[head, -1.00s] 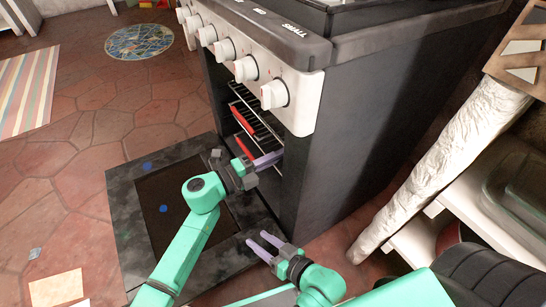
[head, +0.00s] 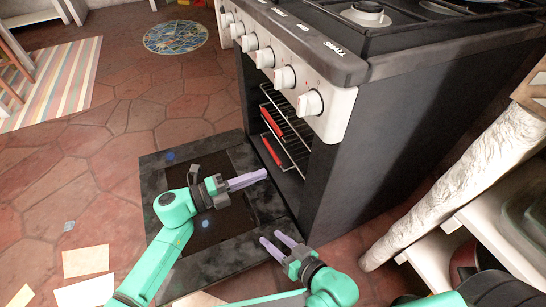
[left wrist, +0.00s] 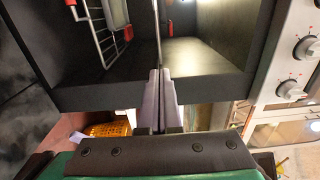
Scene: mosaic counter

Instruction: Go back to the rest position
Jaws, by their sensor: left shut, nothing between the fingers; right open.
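My left gripper (head: 248,180) is shut and empty. In the head view it is above the lowered oven door (head: 165,240), just outside the oven opening. In the left wrist view its two fingers (left wrist: 158,88) lie together, pointing toward the dark oven cavity. My right gripper (head: 273,241) is open and empty, lower in the head view, above the door's near edge. The oven (head: 385,150) stands to the right with its door folded down.
Wire racks (head: 289,130) with red parts show inside the oven. White knobs (head: 284,77) line its front. A white textured column (head: 455,190) and shelves (head: 500,230) stand at the right. The tiled floor (head: 95,150) at the left is mostly open, with papers (head: 86,261) and a striped rug (head: 60,85).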

